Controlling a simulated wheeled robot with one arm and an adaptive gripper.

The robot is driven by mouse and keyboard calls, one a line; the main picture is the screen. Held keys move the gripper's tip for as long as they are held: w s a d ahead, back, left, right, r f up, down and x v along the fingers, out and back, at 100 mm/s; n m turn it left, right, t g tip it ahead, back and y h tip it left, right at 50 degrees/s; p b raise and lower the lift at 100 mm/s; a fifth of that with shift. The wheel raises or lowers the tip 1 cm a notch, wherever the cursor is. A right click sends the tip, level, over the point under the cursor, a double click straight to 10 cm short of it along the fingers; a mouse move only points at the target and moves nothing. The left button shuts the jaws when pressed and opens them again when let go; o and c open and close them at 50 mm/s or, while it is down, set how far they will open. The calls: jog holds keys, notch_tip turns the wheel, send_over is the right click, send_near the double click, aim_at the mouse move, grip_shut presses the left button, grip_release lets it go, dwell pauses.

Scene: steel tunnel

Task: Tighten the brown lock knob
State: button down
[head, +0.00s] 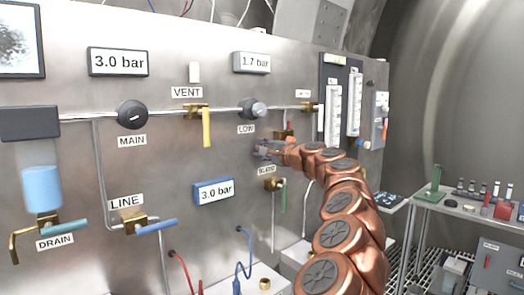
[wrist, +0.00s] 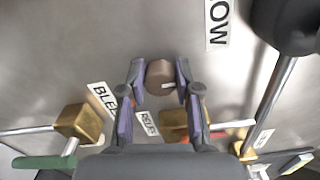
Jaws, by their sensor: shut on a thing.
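The brown lock knob (wrist: 158,78) is a small faceted knob on the steel panel, with a pale mark on its right side in the wrist view. My gripper (wrist: 160,75) has its two purple-grey fingers on either side of it, closed on the knob. In the head view my gripper (head: 267,151) is against the panel below the LOW label, at the end of my copper-coloured arm. The knob cannot be made out there.
Just below my gripper is a brass valve with a green handle (head: 283,197). The LOW regulator knob (head: 253,109) is above it, and the yellow VENT lever (head: 207,128) is to the left. A bench with tools (head: 470,208) stands at right.

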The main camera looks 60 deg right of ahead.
jog(key=c, duration=0.8)
grip_release()
jog(key=v, duration=1.2)
